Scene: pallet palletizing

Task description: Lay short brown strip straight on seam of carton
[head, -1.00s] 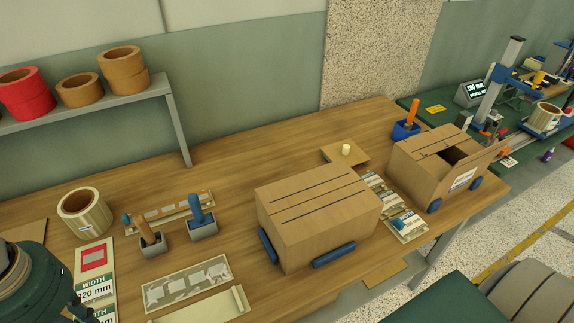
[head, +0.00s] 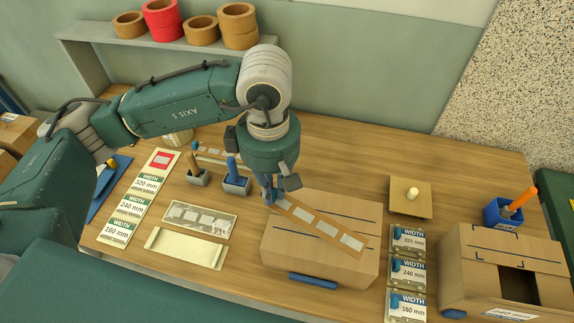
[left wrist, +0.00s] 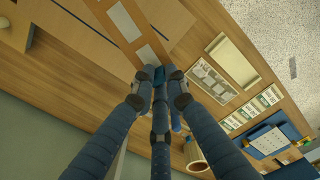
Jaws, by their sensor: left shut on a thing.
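My left gripper (head: 270,194) is shut on one end of a brown strip (head: 322,226) with pale patches. The strip slants across the top of the closed carton (head: 320,268), at an angle to the dark lines there. I cannot tell whether it touches the carton. In the left wrist view, the fingertips (left wrist: 160,76) meet on the strip's end, and the strip (left wrist: 130,32) runs away to the upper left beside the carton top (left wrist: 65,38). The strip hides part of the carton's middle. My right gripper is not in view.
An open carton (head: 468,268) stands at the right, near a blue holder (head: 503,215) with an orange handle. Width cards (head: 407,272) lie between the cartons. A patterned plate (head: 200,219) and a pale tray (head: 186,248) lie left. Tape rolls (head: 201,31) sit on the shelf.

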